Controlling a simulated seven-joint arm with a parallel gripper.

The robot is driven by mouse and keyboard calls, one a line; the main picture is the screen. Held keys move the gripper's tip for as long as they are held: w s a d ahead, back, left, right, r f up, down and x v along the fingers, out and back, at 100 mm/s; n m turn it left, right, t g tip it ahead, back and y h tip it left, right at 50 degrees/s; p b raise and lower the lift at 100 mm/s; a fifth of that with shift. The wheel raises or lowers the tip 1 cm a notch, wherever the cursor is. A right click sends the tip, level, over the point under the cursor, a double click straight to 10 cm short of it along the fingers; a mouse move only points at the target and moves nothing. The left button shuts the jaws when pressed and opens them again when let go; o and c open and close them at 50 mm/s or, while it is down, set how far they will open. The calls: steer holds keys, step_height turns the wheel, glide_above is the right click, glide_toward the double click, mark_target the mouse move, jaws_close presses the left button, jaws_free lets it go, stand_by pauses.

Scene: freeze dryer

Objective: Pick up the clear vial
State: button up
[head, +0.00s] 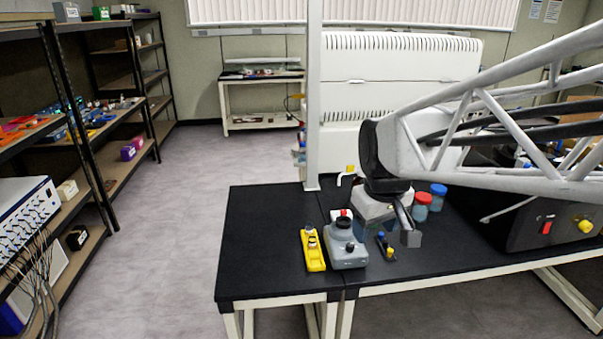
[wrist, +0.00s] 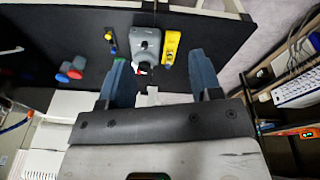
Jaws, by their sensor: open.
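A small holder (head: 384,246) with blue and yellow tops stands right of the grey device. I cannot clearly make out the clear vial; it is too small or hidden among these items. My gripper (head: 407,232) hangs over the table, to the right of the grey device. In the wrist view my gripper (wrist: 160,76) has its two blue-grey fingers wide apart, with none of these items gripped.
A grey device (head: 346,255) stands between rack and holder, a red-and-white item behind it. Jars with red (head: 423,199) and blue lids (head: 438,189) stand further right. A white post (head: 313,120) rises at the back edge. The black table (head: 260,240) is bare at left.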

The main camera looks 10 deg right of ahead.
steer(key=w+d+f+n, duration=0.2)
steer(key=w, duration=0.6)
steer(key=w+d+f+n+g, duration=0.1)
steer(key=w+d+f+n, duration=0.15)
steer(key=w, duration=0.55)
steer(key=w+d+f+n, duration=0.1)
steer(key=w+d, duration=0.2)
steer(key=w, duration=0.6)
steer(key=w+d+f+n, duration=0.2)
steer(key=w+d+f, duration=0.1)
steer(key=w+f, duration=0.2)
steer(key=w+d+f+n, duration=0.2)
steer(key=w+d+f, duration=0.1)
steer(key=w+f, duration=0.3)
steer(key=w+d+f+n+g, duration=0.1)
steer(key=w+d+f+n, duration=0.1)
steer(key=w+f, duration=0.4)
steer(key=shift+w+d, duration=0.45)
steer(key=shift+w, duration=0.15)
steer(key=shift+w+d, duration=0.4)
steer(key=shift+w, duration=0.2)
steer(key=shift+w+d+f+n, duration=0.25)
steer(key=shift+w+f, duration=0.15)
steer(key=shift+f, duration=0.05)
steer(key=shift+f, duration=0.1)
steer(key=shift+f, duration=1.2)
steer(key=shift+f, duration=0.1)
